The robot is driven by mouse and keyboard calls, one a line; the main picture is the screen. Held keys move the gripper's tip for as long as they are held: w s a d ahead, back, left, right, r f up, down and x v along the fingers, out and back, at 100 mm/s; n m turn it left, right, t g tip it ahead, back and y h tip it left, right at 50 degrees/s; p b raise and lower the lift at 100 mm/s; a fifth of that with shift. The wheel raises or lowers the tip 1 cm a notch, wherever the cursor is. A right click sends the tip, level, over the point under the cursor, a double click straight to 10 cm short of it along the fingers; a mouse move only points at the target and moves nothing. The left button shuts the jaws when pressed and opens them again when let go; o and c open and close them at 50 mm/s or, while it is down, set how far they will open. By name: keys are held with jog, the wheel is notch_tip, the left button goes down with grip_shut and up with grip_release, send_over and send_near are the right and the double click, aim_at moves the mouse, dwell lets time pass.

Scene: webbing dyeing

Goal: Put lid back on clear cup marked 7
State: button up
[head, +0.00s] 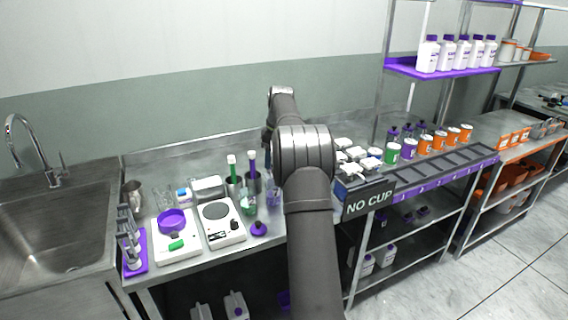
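A purple lid with a knob (258,229) lies on the steel bench near its front edge, right of the hotplate. A clear cup with a purplish tint (273,197) stands just left of my arm, partly hidden by it. A clear vessel with green contents (248,206) stands to its left. No number 7 is readable on either, so I cannot tell which is the marked cup. My arm rises through the middle of the view.
Left of the cups are a hotplate (222,222), a scale with a purple dish (172,219), and a purple rack (136,262). Tall holders with green- and purple-capped tools (252,180) stand behind. A "NO CUP" sign (369,200) and white-lidded containers (352,152) are to the right.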

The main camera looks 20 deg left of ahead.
notch_tip(320, 180, down, 6)
jog(key=shift+f, duration=0.2)
dwell(0.5)
jog(key=shift+f, duration=0.15)
dwell(2.0)
jog(key=o, duration=1.5)
jog(key=shift+r, duration=3.5)
grip_shut()
